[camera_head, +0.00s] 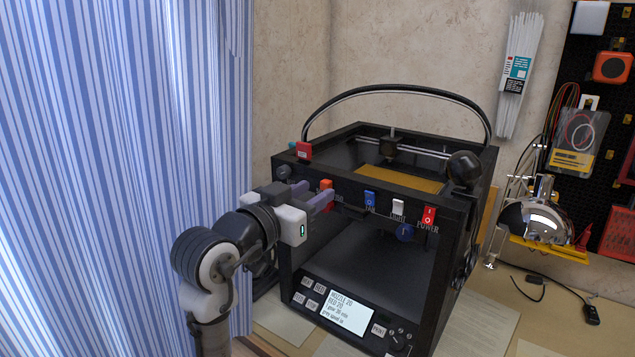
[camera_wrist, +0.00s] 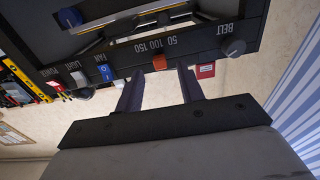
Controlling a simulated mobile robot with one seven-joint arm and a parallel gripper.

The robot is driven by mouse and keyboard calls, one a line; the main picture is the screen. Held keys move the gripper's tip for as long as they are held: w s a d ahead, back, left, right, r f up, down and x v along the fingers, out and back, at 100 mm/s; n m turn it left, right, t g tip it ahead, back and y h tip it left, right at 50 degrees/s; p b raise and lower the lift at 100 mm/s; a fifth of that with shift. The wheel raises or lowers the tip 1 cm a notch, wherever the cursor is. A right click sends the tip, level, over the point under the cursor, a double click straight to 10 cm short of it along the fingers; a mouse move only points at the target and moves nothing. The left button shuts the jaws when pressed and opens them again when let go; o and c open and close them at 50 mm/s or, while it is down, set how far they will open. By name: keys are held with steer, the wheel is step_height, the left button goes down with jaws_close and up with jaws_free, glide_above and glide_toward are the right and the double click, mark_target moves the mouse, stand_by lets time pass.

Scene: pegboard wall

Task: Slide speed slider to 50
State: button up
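The speed slider's orange knob (camera_wrist: 159,62) sits on the front bar of a black printer, by the marks 50, 100 and 150. In the wrist view the marks are upside down and small, so I cannot tell its exact reading. The knob also shows in the head view (camera_head: 326,184), partly behind my fingers. My gripper (camera_wrist: 160,74) is open, with the knob between its fingertips or just beyond them. I cannot tell whether either finger touches it. In the head view my gripper (camera_head: 331,196) reaches the bar from the left.
A blue fan switch (camera_head: 370,198), a white light switch (camera_head: 398,207) and a red power switch (camera_head: 429,215) sit to the right on the bar. A BELT knob (camera_wrist: 234,47) is on the other side. A red tag (camera_head: 303,150) is near the top. A striped curtain (camera_head: 120,150) hangs left.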

mark_target(326, 185)
steer(key=shift+x, duration=1.3)
jaws_close()
